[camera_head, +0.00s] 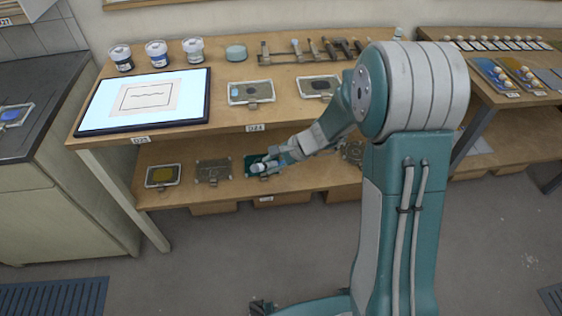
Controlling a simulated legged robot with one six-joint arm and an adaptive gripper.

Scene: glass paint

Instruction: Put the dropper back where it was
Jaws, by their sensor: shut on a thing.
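The dropper is too small and too covered by the gripper to make out clearly. I cannot tell whether the held thing touches the tray.
On the lower shelf are a tray with a yellow pad (163,176) and a brown tray (213,171). Above are a light panel (145,100), jars (157,53), two small trays (251,92) and a tool rack (310,50). The upper bench top (225,118) overhangs the lower shelf.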

